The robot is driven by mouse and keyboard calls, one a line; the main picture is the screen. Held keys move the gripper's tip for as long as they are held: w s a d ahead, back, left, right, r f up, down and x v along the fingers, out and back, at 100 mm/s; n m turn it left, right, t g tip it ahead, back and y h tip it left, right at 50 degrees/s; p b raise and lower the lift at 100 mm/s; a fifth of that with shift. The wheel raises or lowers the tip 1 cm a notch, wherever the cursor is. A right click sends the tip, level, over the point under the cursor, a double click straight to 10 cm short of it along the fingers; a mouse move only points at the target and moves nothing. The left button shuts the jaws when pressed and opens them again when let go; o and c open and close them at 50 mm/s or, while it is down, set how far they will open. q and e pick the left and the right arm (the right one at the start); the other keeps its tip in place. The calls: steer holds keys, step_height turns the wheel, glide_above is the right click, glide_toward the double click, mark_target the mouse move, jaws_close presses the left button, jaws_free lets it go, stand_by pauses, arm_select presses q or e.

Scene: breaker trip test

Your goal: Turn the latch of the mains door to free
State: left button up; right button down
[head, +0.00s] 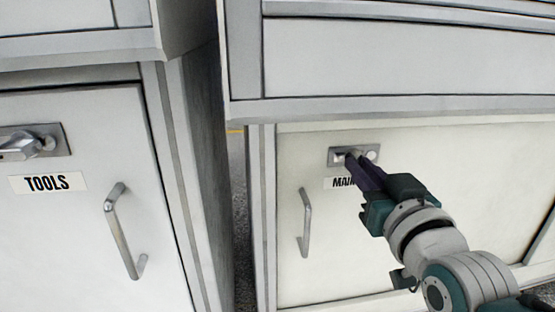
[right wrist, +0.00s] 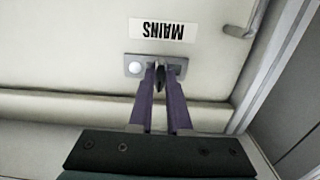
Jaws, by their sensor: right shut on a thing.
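The mains door (head: 430,185) is a pale cabinet door with a label reading MAINS (right wrist: 160,30), partly hidden by my gripper in the head view. Its latch (head: 341,156) is a metal plate with a small turn piece above the label. My right gripper (head: 353,160) is at the latch, its purple fingers shut on the turn piece. In the right wrist view the fingers (right wrist: 160,72) stand on either side of the dark turn piece, which is mostly hidden between them. My left gripper is not in view.
The mains door's bar handle (head: 305,222) is left of the latch. A TOOLS door (head: 70,230) with its own latch (head: 35,143) and handle (head: 122,232) stands at the left. A narrow gap separates the cabinets. A cabinet ledge (head: 400,108) overhangs the mains door.

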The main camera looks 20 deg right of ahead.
steer(key=c, duration=0.9)
jaws_free()
steer(key=shift+o, duration=0.2)
steer(key=p+v, duration=0.4)
steer(key=v, duration=0.6)
